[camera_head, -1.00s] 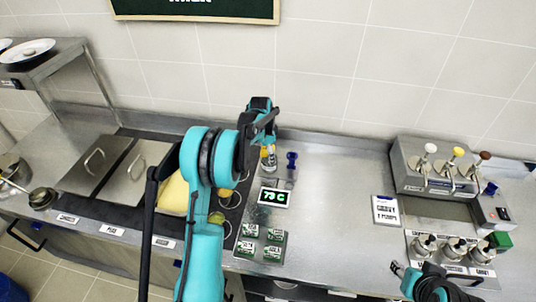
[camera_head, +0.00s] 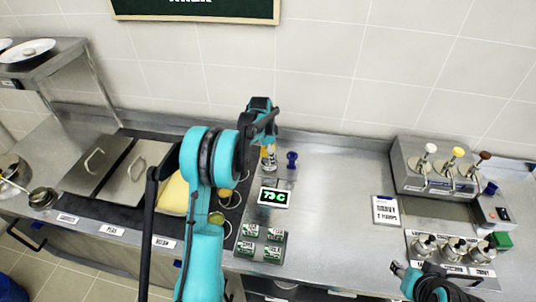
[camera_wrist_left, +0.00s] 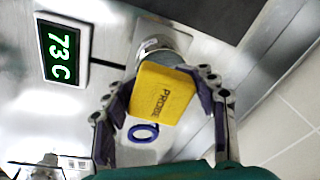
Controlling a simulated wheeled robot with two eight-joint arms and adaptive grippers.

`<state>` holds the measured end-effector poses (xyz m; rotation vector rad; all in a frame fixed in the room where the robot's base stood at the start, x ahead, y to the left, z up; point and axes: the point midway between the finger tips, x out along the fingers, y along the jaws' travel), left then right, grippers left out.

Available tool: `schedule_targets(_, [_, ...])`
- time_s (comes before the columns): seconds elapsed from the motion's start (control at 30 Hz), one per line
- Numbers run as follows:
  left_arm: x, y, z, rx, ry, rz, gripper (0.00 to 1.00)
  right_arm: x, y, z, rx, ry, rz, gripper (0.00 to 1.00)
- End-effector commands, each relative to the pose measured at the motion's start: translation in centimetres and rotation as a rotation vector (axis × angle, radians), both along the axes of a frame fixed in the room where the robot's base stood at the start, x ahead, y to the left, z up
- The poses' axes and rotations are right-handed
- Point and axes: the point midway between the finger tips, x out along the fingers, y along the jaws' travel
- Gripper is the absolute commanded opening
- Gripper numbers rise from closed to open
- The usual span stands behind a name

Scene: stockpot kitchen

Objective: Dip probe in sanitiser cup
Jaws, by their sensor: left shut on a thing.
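My left gripper (camera_head: 266,143) is shut on the yellow probe (camera_wrist_left: 160,93), whose block is marked PROBE in the left wrist view. A round silvery cup (camera_wrist_left: 158,42) shows just beyond the probe block, which partly covers it. The probe's tip is hidden, so I cannot tell whether it is inside the cup. A display (camera_head: 274,197) on the counter reads 73 C; it also shows in the left wrist view (camera_wrist_left: 63,53). My right gripper (camera_head: 398,269) is low at the right of the head view, too small to judge its jaws.
Green-labelled packs (camera_head: 261,244) lie in front. Lidded pans (camera_head: 141,172) are at left. A pump dispenser (camera_head: 421,184) and several metal pots (camera_head: 454,249) stand at right. The counter's middle is clear.

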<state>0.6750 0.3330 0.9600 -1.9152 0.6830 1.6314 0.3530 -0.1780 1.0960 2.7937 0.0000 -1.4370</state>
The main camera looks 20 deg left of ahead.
Motion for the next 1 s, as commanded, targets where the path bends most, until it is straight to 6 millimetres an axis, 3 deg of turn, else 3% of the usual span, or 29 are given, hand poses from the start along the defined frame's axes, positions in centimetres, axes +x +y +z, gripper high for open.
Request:
schedule_targets(0.37, [0.0, 0.0, 0.3, 0.0, 0.0, 0.0, 0.23, 0.0, 0.0, 0.2, 0.0, 0.0, 0.0, 0.4])
schedule_targets(1.0, [0.0, 0.0, 5.5, 0.0, 0.0, 0.0, 0.23, 0.0, 0.0, 3.2, 0.0, 0.0, 0.0, 0.4])
